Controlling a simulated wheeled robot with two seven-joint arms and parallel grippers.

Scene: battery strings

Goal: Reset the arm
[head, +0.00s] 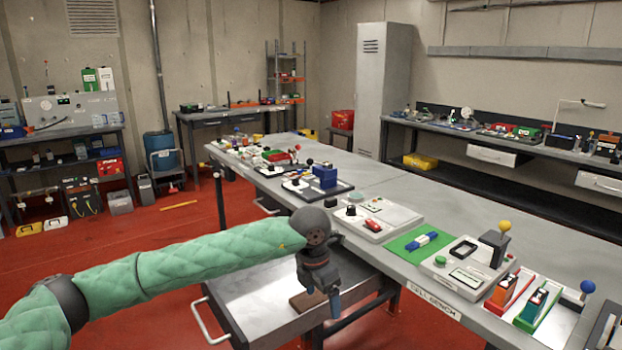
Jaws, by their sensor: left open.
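My left arm (190,258) comes in from the left in a green quilted sleeve and reaches out level. My left gripper (322,292) hangs pointing down at its end, open, with nothing seen between its fingers. It is in front of the long grey bench (385,185), over an open drawer (262,302). A brown block (306,301) lies in the drawer, just left of the gripper in the picture. My right gripper is not in view.
Red floor (150,235) is open at left. A grey cabinet (383,85) stands behind.

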